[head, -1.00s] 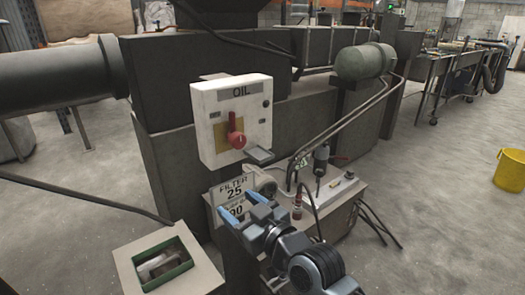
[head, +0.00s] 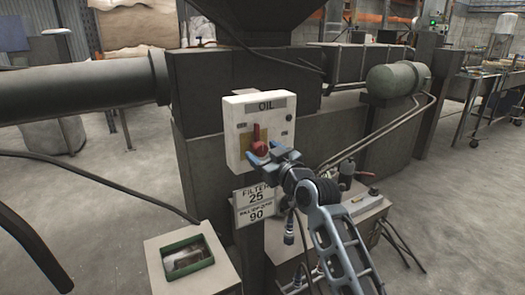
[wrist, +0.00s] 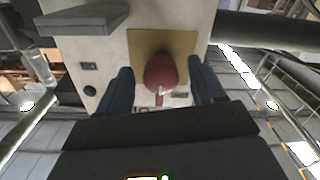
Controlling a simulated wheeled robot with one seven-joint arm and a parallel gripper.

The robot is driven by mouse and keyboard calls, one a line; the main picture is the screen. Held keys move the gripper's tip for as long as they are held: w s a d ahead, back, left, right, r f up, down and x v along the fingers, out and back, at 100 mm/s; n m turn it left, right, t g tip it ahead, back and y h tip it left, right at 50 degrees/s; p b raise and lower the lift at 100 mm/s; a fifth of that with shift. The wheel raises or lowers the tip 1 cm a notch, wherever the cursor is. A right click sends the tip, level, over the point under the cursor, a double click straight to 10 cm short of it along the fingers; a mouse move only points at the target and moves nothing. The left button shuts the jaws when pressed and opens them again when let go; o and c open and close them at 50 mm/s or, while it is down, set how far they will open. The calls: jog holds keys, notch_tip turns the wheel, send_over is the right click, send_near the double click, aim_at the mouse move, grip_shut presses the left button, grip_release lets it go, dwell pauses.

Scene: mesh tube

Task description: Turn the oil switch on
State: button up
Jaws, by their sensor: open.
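The oil switch is a red knob (head: 257,134) on the front of a white box labelled OIL (head: 235,145), with a yellow plate behind it. Its handle points up in the head view. My gripper (head: 264,153) is open at the knob's lower part, with its blue fingers toward the box. The wrist view shows the box upside down, with the red knob (wrist: 160,72) between the two open fingers (wrist: 162,85), one on each side. Gaps show between the knob and both fingers there. My gripper hides the bottom right of the box in the head view.
A FILTER sign (head: 255,205) hangs below the box. A grey ledge (wrist: 82,20) sticks out from the box in the wrist view. A green tank (head: 397,80) with pipes is to the right, and a box with a green-rimmed opening (head: 150,258) stands lower left.

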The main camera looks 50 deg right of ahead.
jog(key=shift+w+d, duration=0.15)
jog(key=shift+w, duration=0.45)
jog(key=c, duration=1)
